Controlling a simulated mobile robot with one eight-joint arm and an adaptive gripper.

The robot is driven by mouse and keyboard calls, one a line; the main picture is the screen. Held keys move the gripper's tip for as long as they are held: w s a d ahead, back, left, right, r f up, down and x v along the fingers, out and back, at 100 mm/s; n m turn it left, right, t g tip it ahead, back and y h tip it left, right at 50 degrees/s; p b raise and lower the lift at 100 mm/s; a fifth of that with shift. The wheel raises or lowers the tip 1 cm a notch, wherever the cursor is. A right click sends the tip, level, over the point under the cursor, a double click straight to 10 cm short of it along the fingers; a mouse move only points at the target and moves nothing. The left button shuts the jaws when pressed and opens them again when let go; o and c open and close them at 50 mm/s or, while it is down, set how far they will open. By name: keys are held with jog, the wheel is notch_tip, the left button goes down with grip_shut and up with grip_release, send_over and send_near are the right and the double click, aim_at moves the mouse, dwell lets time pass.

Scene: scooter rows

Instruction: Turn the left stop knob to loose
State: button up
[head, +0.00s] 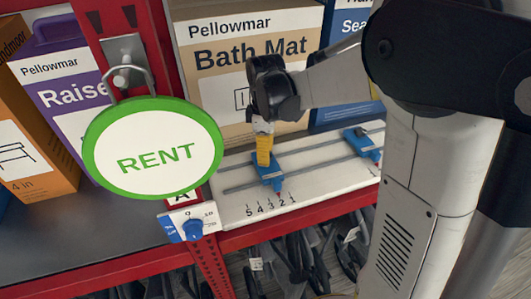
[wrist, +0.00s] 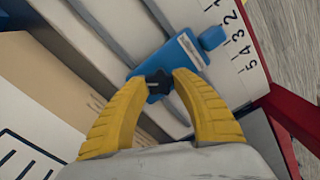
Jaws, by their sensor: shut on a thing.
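The left stop (head: 270,178) is a blue slider on the white slotted board (head: 232,208), its tip by the low end of a 5-to-1 scale. It also shows in the wrist view (wrist: 185,62). Its knob (wrist: 159,82) is small, black and lobed, between my yellow fingertips. My gripper (head: 263,157) comes down from above onto the left stop and is shut on the knob; it also shows in the wrist view (wrist: 160,79). In the head view my fingers hide the knob. I cannot tell whether the knob is tight or loose.
A second blue stop (head: 362,144) sits right on the board. A round RENT sign (head: 153,148) hangs left, with a blue dial (head: 193,229) below. Boxes, including Bath Mat (head: 225,62), stand close behind. The red shelf edge (head: 290,232) runs in front.

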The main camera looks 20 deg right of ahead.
jog(key=o, duration=1.2)
notch_tip(320, 180, up, 12)
jog(key=s+f+m+t+b, duration=0.1)
jog(key=s+f+m+b, duration=0.1)
jog(key=s, duration=0.1)
jog(key=s+f+m+t+b, duration=0.1)
jog(key=s+m+b, duration=0.1)
jog(key=s, duration=0.1)
jog(key=s+f+m+t+b, duration=0.1)
jog(key=s+f+m+b, duration=0.1)
jog(key=s, duration=0.1)
jog(key=shift+s+f+t, duration=0.2)
jog(key=shift+f+t, duration=0.1)
jog(key=s+f+m+t+b, duration=0.1)
jog(key=s+f+m, duration=0.1)
jog(key=s+f+m+t+b, duration=0.1)
jog(key=s+f+m+b, duration=0.1)
jog(key=f, duration=0.1)
jog(key=s+f+m+t+b, duration=0.1)
jog(key=s+f+m, duration=0.1)
jog(key=f, duration=0.1)
jog(key=shift+s+d+t+b, duration=0.1)
jog(key=shift+s+t+b, duration=0.2)
jog(key=shift+s+b, duration=0.1)
